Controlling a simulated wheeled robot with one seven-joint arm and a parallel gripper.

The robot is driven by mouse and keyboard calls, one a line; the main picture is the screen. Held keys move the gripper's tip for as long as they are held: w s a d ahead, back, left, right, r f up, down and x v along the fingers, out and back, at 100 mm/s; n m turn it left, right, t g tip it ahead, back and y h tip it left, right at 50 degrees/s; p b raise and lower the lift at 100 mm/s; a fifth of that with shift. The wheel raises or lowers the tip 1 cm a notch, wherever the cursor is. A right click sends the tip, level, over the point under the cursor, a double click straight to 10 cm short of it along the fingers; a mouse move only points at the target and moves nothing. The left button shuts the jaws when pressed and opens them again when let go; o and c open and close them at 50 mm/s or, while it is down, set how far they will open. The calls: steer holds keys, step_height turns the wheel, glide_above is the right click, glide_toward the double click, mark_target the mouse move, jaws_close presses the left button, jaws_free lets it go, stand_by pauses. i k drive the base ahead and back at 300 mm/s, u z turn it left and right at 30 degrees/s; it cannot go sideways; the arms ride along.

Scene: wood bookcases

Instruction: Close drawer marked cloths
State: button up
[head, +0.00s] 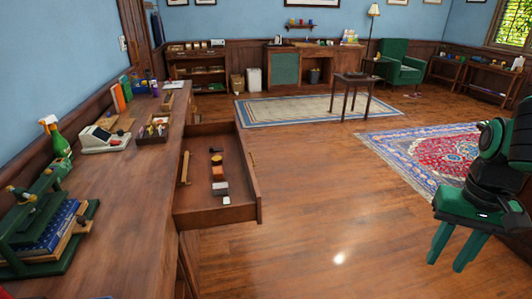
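A wooden drawer (259,203) stands pulled out from the long wooden counter on the left. Its front panel faces right and a small handle (252,160) shows on it. I cannot read any label on it, so I cannot tell if it is the one marked cloths. Inside lie several small items, among them a yellow one (216,158) and a white one (226,200). My gripper (448,257) is at the right edge, green, with its two fingers apart and pointing down. It is empty over the floor, well to the right of the drawer.
Wooden floor lies clear between drawer and gripper. A small table (352,78) and a red-blue rug (425,150) are farther back.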

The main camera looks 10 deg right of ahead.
mark_target(195, 207)
steer(key=z, duration=1.45)
steer(key=i, duration=2.2)
steer(key=u, duration=2.7)
steer(key=i, duration=0.95)
